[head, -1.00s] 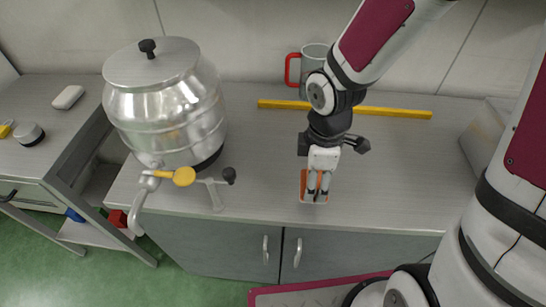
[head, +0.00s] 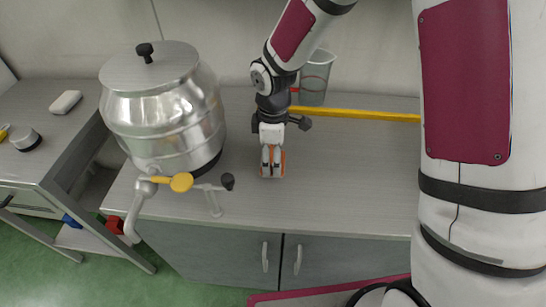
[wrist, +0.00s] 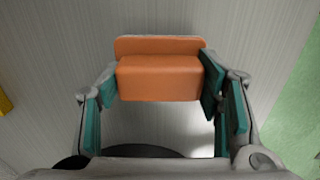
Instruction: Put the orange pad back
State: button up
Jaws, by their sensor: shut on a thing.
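The orange pad (wrist: 160,76) sits between the two teal-lined fingers of my gripper (wrist: 161,85) in the wrist view. It has a thick orange block with a wider flange along its far edge. In the head view my gripper (head: 271,172) is shut on the orange pad (head: 283,164), of which only an edge shows beside the fingers. My gripper points down over the counter, right of the steel drum. I cannot tell whether the pad touches the counter top.
The steel drum (head: 165,110) stands left on the counter (head: 340,190), its tap and yellow-handled valve (head: 181,182) jutting forward. A lower bench (head: 60,140) with small items stands left. The counter's front right is clear.

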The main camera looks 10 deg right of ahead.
jog(key=shift+f, duration=0.5)
jog(key=shift+f, duration=0.15)
jog(key=o, duration=1.1)
jog(key=s+d+r+m+t, duration=0.1)
jog(key=s+d+r+m, duration=0.15)
jog(key=r, duration=0.75)
jog(key=s+d+r+m, duration=0.1)
jog(key=d+r, duration=0.2)
jog(key=r, duration=0.6)
jog(key=s+d+r+m+t, duration=0.1)
jog(key=s+d+r+m, duration=0.1)
jog(key=s, duration=0.4)
jog(key=s+d+r+m+t, duration=0.1)
jog(key=s+d+r+m, duration=0.2)
jog(key=s+m, duration=0.3)
jog(key=s+d+r+m+t, duration=0.1)
jog(key=s+d+r+m, duration=0.2)
jog(key=s, duration=0.3)
jog(key=shift+d+r+m+t, duration=0.25)
jog(key=shift+d+m+t, duration=0.1)
jog(key=shift+m, duration=0.3)
